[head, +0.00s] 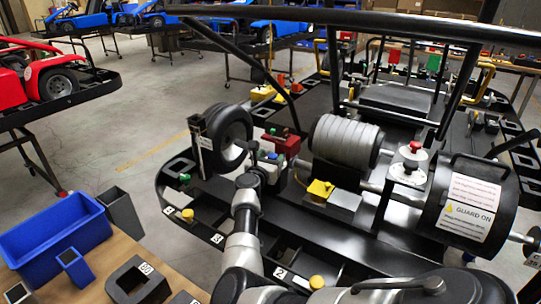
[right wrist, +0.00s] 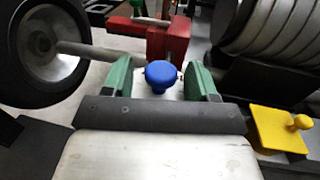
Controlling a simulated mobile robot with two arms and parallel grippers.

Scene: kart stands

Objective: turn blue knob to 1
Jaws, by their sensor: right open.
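The blue knob (right wrist: 161,74) is a small round knob in the right wrist view, seen between the two green fingers. My right gripper (right wrist: 160,66) is open, with one finger to each side of the knob and a visible gap at both sides. In the head view the right gripper (head: 264,154) is above the black kart stand, between the tire and the red block, and the blue knob (head: 272,156) shows small at its fingers. Marks for the knob's settings cannot be read. My left gripper is not in view.
A black tire (head: 232,128) stands left of the gripper, and a red block (head: 283,143) with a green knob is just behind. A ribbed grey cylinder (head: 345,141) and a yellow knob plate (head: 320,190) lie to the right. Blue bins (head: 58,240) are on the wooden table.

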